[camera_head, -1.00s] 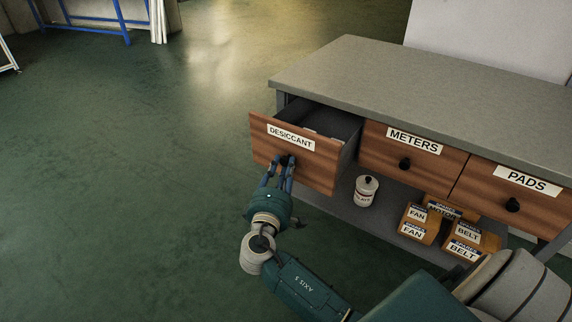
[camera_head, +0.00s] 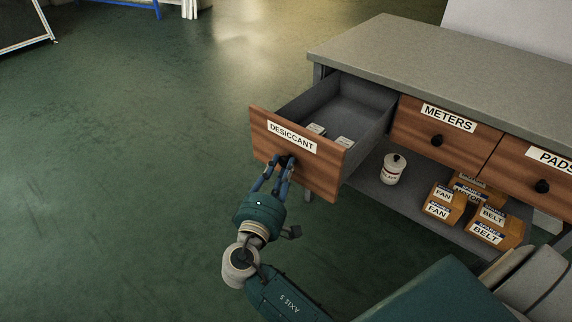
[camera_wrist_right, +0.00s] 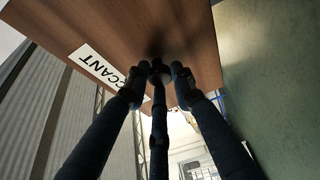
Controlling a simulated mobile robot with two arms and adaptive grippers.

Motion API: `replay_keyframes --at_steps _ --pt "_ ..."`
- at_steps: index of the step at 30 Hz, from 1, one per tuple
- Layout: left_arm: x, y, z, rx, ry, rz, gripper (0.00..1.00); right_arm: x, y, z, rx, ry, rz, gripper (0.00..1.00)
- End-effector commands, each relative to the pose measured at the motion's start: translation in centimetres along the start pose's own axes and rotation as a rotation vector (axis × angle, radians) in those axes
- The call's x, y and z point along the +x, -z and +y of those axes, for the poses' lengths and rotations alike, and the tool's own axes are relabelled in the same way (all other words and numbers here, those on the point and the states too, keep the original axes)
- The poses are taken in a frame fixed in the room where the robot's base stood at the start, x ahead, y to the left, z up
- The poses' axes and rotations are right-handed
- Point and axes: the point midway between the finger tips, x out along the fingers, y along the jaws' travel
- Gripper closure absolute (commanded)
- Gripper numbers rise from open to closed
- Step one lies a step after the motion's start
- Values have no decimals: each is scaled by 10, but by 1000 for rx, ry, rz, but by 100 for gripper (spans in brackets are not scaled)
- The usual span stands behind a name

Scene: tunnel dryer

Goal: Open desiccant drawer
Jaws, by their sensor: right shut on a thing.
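The desiccant drawer (camera_head: 318,167) has a wooden front with a white DESICCANT label and stands pulled well out of the grey bench. Small white-topped packs (camera_head: 344,142) lie inside it. My right gripper (camera_head: 287,163) is shut on the drawer's dark knob, below the label. In the right wrist view the gripper's fingers (camera_wrist_right: 158,75) close around the knob against the wooden drawer front (camera_wrist_right: 120,30). The knob is mostly hidden by the fingers. My left gripper is not in view.
The METERS drawer (camera_head: 470,140) and PADS drawer (camera_head: 527,182) are shut to the right. On the shelf below stand a white can (camera_head: 393,170) and several labelled boxes (camera_head: 443,206). The green floor (camera_head: 120,180) to the left is clear.

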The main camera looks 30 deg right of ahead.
Motion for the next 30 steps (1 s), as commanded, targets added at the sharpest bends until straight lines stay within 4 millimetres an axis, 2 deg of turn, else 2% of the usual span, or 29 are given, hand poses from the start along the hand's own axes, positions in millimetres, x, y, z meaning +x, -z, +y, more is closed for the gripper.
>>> replay_keyframes --at_steps 9,10,12,22,26,30 --pt "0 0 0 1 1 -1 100 -1 2 0 0 1 5 100" --pt "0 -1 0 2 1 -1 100 -1 2 0 0 1 4 70" --pt "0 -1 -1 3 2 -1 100 -1 2 0 0 1 4 57" --pt "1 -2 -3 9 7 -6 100 -3 1 0 0 1 2 57" --pt "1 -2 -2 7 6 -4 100 -19 1 -1 0 3 2 57" --pt "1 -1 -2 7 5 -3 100 -44 1 -2 0 4 4 57"
